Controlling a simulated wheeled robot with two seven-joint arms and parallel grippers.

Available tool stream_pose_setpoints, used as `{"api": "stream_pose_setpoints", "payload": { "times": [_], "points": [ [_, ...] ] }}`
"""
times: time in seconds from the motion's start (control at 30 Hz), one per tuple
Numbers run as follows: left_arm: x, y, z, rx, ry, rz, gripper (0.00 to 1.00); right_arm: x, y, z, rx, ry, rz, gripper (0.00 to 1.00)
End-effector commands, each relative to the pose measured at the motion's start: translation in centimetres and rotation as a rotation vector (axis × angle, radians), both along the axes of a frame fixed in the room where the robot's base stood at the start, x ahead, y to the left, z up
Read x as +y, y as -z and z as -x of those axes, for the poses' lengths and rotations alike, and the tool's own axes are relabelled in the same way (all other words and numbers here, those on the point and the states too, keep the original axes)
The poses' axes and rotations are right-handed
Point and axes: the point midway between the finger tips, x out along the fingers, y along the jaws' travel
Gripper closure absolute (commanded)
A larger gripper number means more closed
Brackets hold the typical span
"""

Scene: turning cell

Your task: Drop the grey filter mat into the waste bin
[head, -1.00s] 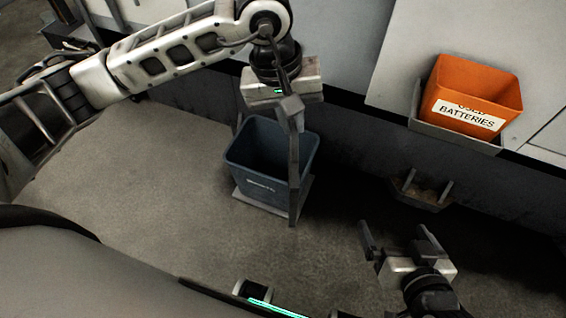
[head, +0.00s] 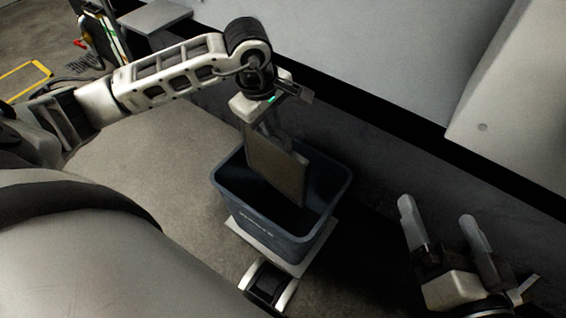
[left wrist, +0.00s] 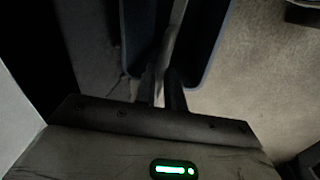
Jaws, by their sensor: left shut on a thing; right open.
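The grey filter mat (head: 276,169) is a thin flat panel, hanging steeply from my left gripper (head: 262,130). The left gripper is shut on its upper edge. In the head view the mat overlaps the opening of the dark blue waste bin (head: 228,202); its lower edge appears within the rim. In the left wrist view the mat (left wrist: 177,25) shows edge-on between the fingers (left wrist: 162,88), with the bin's walls (left wrist: 212,45) on both sides. My right gripper (head: 440,232) is open and empty, to the right of the bin.
The bin stands on a light plate (head: 262,245) on the grey floor. A pale machine wall (head: 370,70) rises behind it, with a dark gap along its foot. Bare floor (head: 150,165) lies to the left of the bin.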

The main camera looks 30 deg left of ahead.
Motion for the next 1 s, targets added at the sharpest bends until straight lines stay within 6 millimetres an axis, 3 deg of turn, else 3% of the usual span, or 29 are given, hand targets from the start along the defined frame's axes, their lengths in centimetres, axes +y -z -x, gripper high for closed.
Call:
{"api": "stream_pose_setpoints", "payload": {
  "times": [0.2, 0.4, 0.83, 0.87, 0.93, 1.0],
  "points": [
    [-0.1, 3.0, 0.0, 0.000, 0.004, 0.002, 1.00, 0.4, -0.2, 0.0, -0.021, -0.010, -0.095, 0.00],
    [-0.1, 4.7, 0.0, -0.002, 0.004, 0.003, 1.00, 0.0, -2.2, -1.3, -0.183, 0.001, -0.066, 0.00],
    [-0.1, 5.2, 0.0, -0.001, 0.004, 0.001, 1.00, -0.1, -3.2, -1.6, -0.251, 0.006, -0.056, 0.00],
    [-0.1, 5.2, 0.0, -0.001, 0.005, 0.002, 0.84, -0.1, -3.2, -1.6, -0.251, 0.006, -0.056, 0.00],
    [-0.1, 5.2, 0.0, -0.001, 0.005, 0.002, 0.64, -0.1, -3.2, -1.6, -0.249, 0.006, -0.056, 0.00],
    [-0.1, 5.2, 0.0, -0.001, 0.005, 0.002, 0.64, -0.1, -3.2, -1.6, -0.249, 0.006, -0.056, 0.00]
  ]
}}
